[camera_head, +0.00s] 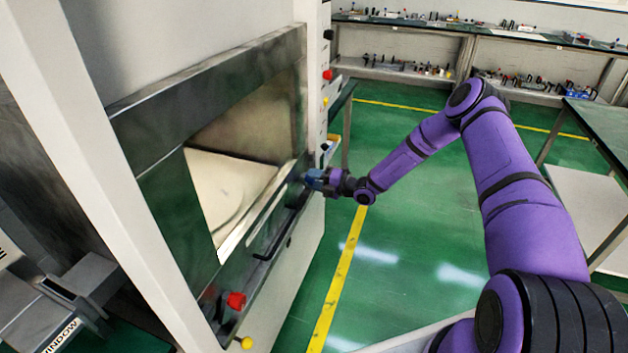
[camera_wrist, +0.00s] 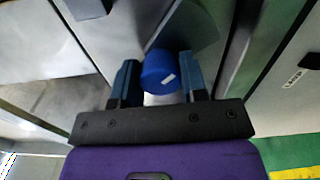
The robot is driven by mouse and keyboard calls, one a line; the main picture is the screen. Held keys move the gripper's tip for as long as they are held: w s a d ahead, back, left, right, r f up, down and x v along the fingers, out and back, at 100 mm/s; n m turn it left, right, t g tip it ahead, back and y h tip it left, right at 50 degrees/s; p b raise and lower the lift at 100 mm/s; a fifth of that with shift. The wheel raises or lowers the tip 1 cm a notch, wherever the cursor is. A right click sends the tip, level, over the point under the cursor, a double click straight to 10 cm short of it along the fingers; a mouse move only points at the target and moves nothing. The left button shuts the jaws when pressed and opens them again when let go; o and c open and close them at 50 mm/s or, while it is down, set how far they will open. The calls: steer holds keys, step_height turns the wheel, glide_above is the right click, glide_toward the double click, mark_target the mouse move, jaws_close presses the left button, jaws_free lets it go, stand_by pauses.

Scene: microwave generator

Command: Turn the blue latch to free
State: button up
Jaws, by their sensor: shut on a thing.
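The blue latch (camera_wrist: 160,70) is a round blue knob with a small white mark, seen in the wrist view between my two fingers. My gripper (camera_wrist: 158,85) is shut on it, with one blue-tipped finger at each side. In the head view, my gripper (camera_head: 312,179) is at the right edge of the generator's front frame, and the latch is hidden there by the fingers. The generator's window (camera_head: 230,190) shows a pale surface inside.
A red knob (camera_head: 236,300) and a yellow knob (camera_head: 246,343) are on the lower front of the frame. A black handle (camera_head: 275,240) runs along the lower edge. Benches with small items (camera_head: 420,45) stand behind. Green floor (camera_head: 400,270) lies open at the right.

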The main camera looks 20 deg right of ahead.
steer(key=shift+d+m, duration=0.1)
steer(key=shift+m, duration=1.1)
steer(key=o, duration=0.9)
steer(key=shift+o, duration=0.2)
steer(key=v, duration=1)
steer(key=shift+s+d, duration=0.25)
steer(key=shift+d, duration=0.05)
